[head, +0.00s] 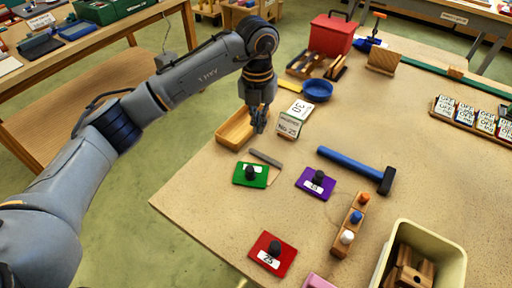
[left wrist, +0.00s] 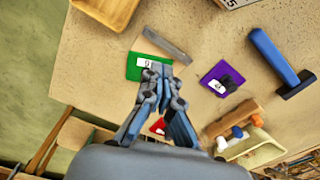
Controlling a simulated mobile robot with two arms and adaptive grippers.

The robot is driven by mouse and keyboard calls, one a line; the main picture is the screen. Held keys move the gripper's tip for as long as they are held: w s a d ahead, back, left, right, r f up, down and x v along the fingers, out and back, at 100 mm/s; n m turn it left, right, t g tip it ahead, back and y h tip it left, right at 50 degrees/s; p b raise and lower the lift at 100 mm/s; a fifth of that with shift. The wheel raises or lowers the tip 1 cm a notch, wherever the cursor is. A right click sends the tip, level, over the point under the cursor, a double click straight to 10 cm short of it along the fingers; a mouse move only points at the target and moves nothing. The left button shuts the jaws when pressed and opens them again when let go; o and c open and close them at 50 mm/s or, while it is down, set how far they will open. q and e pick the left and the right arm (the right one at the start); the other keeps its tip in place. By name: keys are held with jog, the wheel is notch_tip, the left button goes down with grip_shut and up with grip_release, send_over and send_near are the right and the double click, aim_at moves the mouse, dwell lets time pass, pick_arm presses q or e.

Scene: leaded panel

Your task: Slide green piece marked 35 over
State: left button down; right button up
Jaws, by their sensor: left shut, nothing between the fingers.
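The green piece (head: 242,178) lies flat on the table near its left edge. It has a black knob and a white label too small to read surely. In the left wrist view the green piece (left wrist: 134,68) is partly hidden behind my fingers. My left gripper (head: 259,128) is shut and empty, pointing down above the table, beside the wooden tray and apart from the green piece in the head view. It also shows in the left wrist view (left wrist: 161,72). My right gripper is in neither view.
A grey bar (head: 265,158) lies just behind the green piece. A purple piece (head: 315,185) is to its right, and a red piece (head: 271,256) is nearer. A wooden tray (head: 228,138), a white card block (head: 293,120) and a blue hammer (head: 350,168) are around. Bare tabletop separates the pieces.

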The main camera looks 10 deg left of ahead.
aim_at(251, 171)
pick_arm(q)
jog(key=f+p, duration=0.1)
jog(key=f, duration=0.4)
jog(key=f+p, duration=0.2)
jog(key=f, duration=0.2)
jog(key=shift+s+a+f, duration=0.2)
jog(key=shift+f, duration=0.2)
jog(key=shift+s+a+r+p, duration=0.1)
jog(key=shift+s+r+p, duration=0.1)
jog(key=shift+s+p, duration=0.9)
jog(key=shift+s+f, duration=0.1)
jog(key=shift+s, duration=0.75)
